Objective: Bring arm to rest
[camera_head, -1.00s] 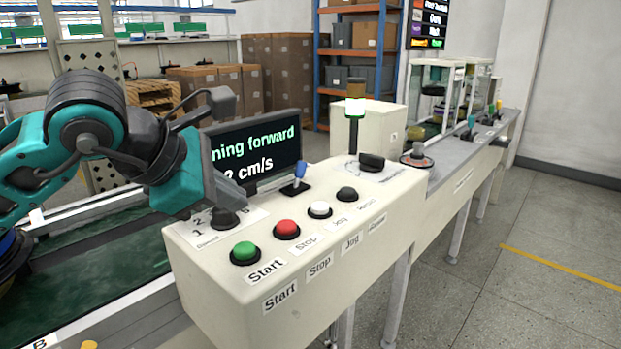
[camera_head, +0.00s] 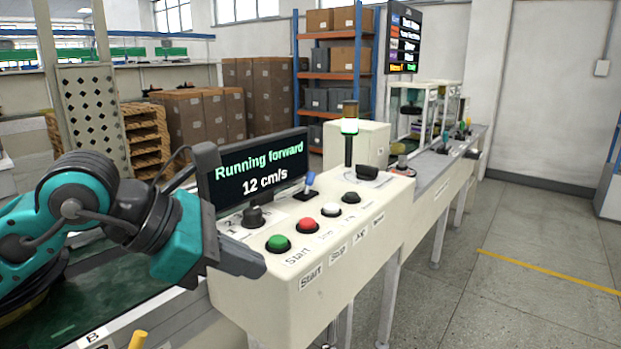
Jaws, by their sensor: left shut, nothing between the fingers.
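My left arm comes in from the left, teal and dark grey. Its gripper (camera_head: 258,262) is shut and empty at the left end of the cream control box (camera_head: 345,262), left of and near the green Start button (camera_head: 278,243). I cannot tell whether it touches the box. A red button (camera_head: 305,224), a white button (camera_head: 330,209) and a black button (camera_head: 351,197) run along the box top. A black rotary knob (camera_head: 254,216) sits behind the green button. The screen (camera_head: 258,168) reads "Running forward 12 cm/s". My right gripper is not in view.
A green conveyor belt (camera_head: 118,292) runs under my left arm. A blue-handled lever (camera_head: 308,184) and a signal lamp post (camera_head: 349,130) stand on the box. A grey bench (camera_head: 440,165) continues at the back right. The floor on the right (camera_head: 500,300) is clear.

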